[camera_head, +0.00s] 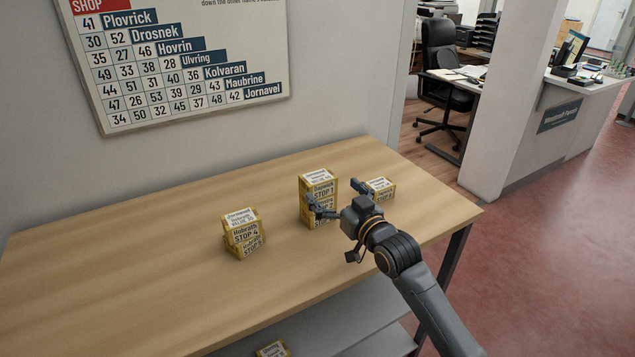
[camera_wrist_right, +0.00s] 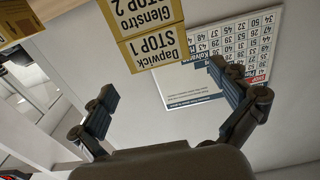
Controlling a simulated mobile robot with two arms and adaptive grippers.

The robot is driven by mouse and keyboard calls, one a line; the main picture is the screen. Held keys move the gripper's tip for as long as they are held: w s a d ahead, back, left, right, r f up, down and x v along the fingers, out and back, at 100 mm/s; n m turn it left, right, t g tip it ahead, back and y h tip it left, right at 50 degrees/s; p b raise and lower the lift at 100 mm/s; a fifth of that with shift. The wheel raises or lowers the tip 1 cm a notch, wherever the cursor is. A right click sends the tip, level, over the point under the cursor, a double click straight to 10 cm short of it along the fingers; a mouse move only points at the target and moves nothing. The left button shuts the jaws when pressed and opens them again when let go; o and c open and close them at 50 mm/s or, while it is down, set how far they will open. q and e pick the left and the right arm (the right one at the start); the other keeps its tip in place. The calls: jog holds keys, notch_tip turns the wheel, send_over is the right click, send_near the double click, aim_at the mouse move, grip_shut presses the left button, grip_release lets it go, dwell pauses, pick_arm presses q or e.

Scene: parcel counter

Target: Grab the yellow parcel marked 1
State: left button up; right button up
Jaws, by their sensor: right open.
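The yellow parcel marked STOP 1 (camera_head: 321,185) sits on top of a stack on the wooden counter, above a parcel marked STOP 2. In the right wrist view the STOP 1 parcel (camera_wrist_right: 153,48) appears upside down, ahead of and between the two fingers. My right gripper (camera_head: 338,196) is open and empty, just right of the stack. One finger overlaps the stack's front in the head view; the other is behind and to the right. I cannot tell whether a finger touches it. My left gripper is not in view.
Another yellow stack with STOP 4 (camera_head: 245,229) on top stands to the left. A low yellow parcel (camera_head: 380,186) stands right of the gripper. Another parcel (camera_head: 272,349) lies on the lower shelf. The counter's left part (camera_head: 110,270) is clear. A shop board (camera_head: 180,65) hangs behind.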

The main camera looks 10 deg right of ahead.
aim_at(324, 183)
jog(key=shift+w+a, duration=0.2)
jog(key=shift+w, duration=0.4)
jog(key=shift+w+f, duration=0.1)
jog(key=shift+w, duration=0.1)
jog(key=p+x, duration=0.1)
jog(key=x, duration=0.3)
jog(key=shift+w+a, duration=0.25)
jog(key=shift+w, duration=0.3)
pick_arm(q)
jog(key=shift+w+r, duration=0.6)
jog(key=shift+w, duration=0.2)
pick_arm(e)
jog(key=shift+c, duration=0.6)
jog(key=c, duration=1.2)
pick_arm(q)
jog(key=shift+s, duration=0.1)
